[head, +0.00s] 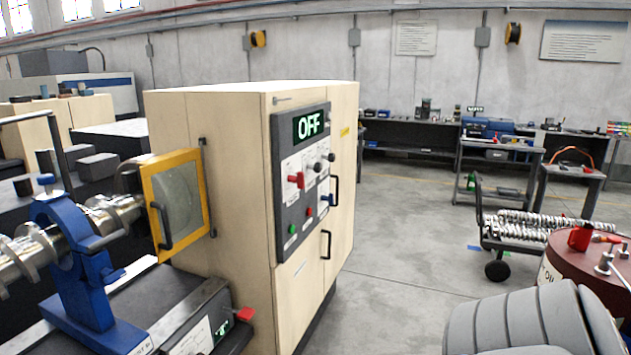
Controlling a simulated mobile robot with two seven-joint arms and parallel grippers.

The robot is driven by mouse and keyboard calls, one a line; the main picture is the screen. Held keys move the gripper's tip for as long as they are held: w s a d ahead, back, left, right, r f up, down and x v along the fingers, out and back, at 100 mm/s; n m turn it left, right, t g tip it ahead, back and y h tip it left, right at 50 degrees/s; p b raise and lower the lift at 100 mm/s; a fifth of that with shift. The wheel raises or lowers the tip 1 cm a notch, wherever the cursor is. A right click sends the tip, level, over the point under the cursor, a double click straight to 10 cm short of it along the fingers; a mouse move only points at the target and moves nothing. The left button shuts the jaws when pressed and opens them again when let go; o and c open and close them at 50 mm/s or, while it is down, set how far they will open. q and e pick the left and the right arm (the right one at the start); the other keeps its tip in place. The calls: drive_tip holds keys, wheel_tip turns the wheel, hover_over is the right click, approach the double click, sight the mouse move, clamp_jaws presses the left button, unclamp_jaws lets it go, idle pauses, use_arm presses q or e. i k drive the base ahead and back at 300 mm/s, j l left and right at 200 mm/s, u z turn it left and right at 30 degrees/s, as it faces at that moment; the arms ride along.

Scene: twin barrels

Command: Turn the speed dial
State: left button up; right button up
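The dark control panel (302,180) is on the beige machine cabinet (225,190), seen at an angle. Its display (308,125) reads OFF in pale green. Below it are a red switch or lever (296,180), a small round knob (318,167) and a dark knob (330,157). The labels are too small to read, so I cannot tell which knob is the speed dial. A green button (292,229) and a red button (309,211) sit lower on the panel. Neither of my grippers is in view.
A yellow-framed guard door (178,203) and a blue clamp-like stand (80,270) are at left. A dark red barrel (590,270) stands at right near a cart (510,240). A grey ribbed form at bottom right is unclear. Floor (400,230) right of the cabinet is clear.

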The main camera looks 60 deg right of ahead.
sight(317, 167)
drive_tip(key=z, duration=1.85)
drive_tip(key=i+l+u, duration=0.15)
drive_tip(key=i, duration=0.25)
drive_tip(key=i+l+u, duration=0.15)
drive_tip(key=i, duration=0.25)
drive_tip(key=i+l+u, duration=0.15)
drive_tip(key=i+l, duration=0.15)
drive_tip(key=i, duration=0.1)
